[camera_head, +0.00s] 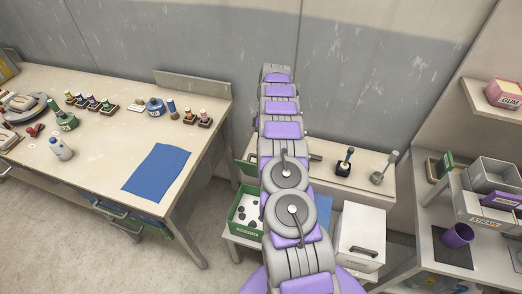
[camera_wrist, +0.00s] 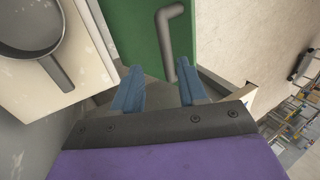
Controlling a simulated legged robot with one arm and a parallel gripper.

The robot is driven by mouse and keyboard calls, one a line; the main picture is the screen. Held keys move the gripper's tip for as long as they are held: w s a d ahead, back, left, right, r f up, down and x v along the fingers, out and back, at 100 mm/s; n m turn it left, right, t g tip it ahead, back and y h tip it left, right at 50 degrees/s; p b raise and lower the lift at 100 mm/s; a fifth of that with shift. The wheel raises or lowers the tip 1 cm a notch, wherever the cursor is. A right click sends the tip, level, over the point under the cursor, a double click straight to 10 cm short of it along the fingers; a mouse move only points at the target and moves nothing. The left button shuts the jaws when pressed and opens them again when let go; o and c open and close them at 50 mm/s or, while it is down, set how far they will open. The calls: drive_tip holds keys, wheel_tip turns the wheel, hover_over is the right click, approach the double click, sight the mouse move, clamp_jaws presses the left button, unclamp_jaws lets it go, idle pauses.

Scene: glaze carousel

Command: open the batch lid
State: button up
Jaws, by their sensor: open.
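A green panel (camera_wrist: 140,30) with a grey bent bar handle (camera_wrist: 166,45) shows at the top of the wrist view; I take it for the batch lid, but cannot confirm this. My gripper (camera_wrist: 160,82) is open, with its two blue fingers apart. The handle's lower end appears between the fingertips in the picture; whether they touch it I cannot tell. In the head view my arm hides the gripper. A bit of green panel (camera_head: 246,166) shows there beside my arm, at the left end of the beige bench top.
A grey pan (camera_wrist: 30,28) lies on a pale surface at left in the wrist view. In the head view, a green bin (camera_head: 245,228) of dark lumps and a white box (camera_head: 361,240) with a handle stand below the bench. A long worktable (camera_head: 110,150) fills the left.

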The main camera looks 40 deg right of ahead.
drive_tip(key=p+v, duration=0.6)
drive_tip(key=p, duration=0.4)
drive_tip(key=shift+p, duration=0.3)
drive_tip(key=shift+r, duration=0.1)
idle(0.5)
